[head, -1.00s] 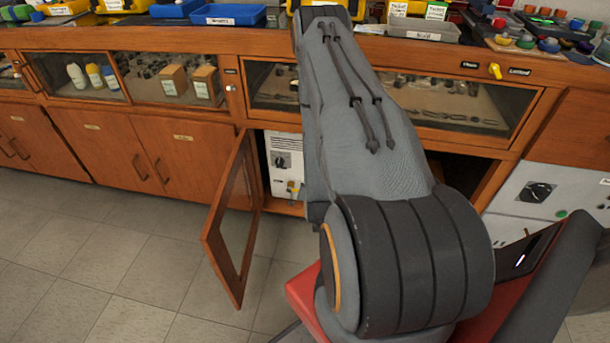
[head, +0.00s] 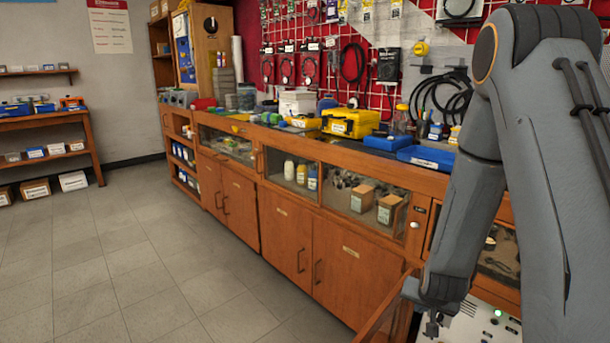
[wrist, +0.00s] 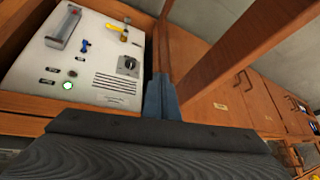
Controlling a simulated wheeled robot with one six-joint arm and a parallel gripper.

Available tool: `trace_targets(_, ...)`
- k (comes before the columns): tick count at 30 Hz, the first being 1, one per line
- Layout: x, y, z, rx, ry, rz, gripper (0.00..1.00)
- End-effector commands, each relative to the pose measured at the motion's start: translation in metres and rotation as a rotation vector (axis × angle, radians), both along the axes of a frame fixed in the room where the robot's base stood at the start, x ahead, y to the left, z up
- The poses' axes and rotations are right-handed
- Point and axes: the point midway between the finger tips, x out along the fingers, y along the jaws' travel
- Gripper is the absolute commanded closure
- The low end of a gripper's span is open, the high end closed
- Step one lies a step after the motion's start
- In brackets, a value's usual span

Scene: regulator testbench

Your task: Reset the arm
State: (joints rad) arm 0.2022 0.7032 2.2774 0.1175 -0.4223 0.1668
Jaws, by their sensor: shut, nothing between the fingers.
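My arm fills the right side of the head view and bends downward. My gripper (head: 432,326) hangs low in front of the open cabinet. In the wrist view its fingers (wrist: 161,98) are together with nothing between them. A white panel unit (wrist: 97,60) stands in the cabinet, left of the fingers in the wrist view. It has a dark knob (wrist: 128,66), a lit green button (wrist: 68,85), a blue valve (wrist: 85,46) and a yellow handle (wrist: 117,27). Part of the panel unit also shows in the head view (head: 487,322), below my arm.
The open framed cabinet door (head: 384,309) stands close left of my gripper and crosses the wrist view (wrist: 232,50). Closed wooden cabinets (head: 285,240) run leftward. A yellow case (head: 350,123) and blue trays sit on the bench top. The tiled floor (head: 150,270) at left is clear.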

Motion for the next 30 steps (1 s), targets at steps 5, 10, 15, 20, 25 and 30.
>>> trace_targets(5, -0.018, 0.061, 0.059, 0.023, 0.097, 0.135, 1.0)
trace_targets(10, -0.055, 0.112, 0.107, 0.039, 0.199, 0.262, 1.0)
trace_targets(15, -0.106, 0.155, 0.152, 0.041, 0.302, 0.391, 1.0)
trace_targets(20, -0.16, 0.183, 0.186, 0.037, 0.396, 0.503, 1.0)
trace_targets(25, -0.201, 0.197, 0.208, 0.033, 0.464, 0.58, 1.0)
trace_targets(30, -0.233, 0.204, 0.223, 0.025, 0.514, 0.637, 1.0)
